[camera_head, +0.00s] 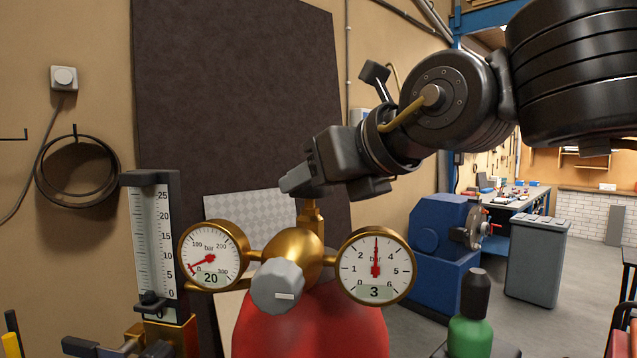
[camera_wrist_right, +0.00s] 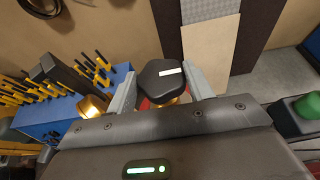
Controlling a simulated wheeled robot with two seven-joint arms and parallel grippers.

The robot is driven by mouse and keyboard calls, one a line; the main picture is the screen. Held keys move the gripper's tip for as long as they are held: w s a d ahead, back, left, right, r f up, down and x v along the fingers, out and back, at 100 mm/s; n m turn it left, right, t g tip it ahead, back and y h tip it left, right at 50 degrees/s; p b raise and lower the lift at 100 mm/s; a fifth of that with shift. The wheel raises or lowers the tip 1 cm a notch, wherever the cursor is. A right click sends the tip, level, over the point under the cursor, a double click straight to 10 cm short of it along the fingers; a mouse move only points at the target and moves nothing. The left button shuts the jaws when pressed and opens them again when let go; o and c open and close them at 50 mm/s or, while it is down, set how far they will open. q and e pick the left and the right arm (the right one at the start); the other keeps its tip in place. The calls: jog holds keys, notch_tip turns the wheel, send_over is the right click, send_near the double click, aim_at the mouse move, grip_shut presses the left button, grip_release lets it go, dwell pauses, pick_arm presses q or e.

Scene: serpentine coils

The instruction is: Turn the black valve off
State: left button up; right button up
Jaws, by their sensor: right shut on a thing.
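The black valve (camera_wrist_right: 160,88) is a dark, many-sided knob with a white mark, in the right wrist view. My right gripper (camera_wrist_right: 163,76) has one finger on each side of it and is shut on it. In the head view my right gripper (camera_head: 292,184) is above the red cylinder (camera_head: 300,325), over a brass stem (camera_head: 311,214), and hides the black valve. A grey knob (camera_head: 277,286) with a white mark sits lower, on the front of the brass regulator (camera_head: 296,252). My left gripper is not in view.
The left gauge (camera_head: 212,254) reads 20 and the right gauge (camera_head: 376,265) reads 3. A flow scale (camera_head: 152,240) stands to the left. A green bottle (camera_head: 470,335) with a dark cap is at the lower right. A dark panel (camera_head: 240,90) stands behind.

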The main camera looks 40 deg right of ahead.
jog(key=o, duration=1)
jog(key=shift+b+v, duration=1.3)
jog(key=shift+v, duration=4.1)
jog(key=shift+r, duration=0.1)
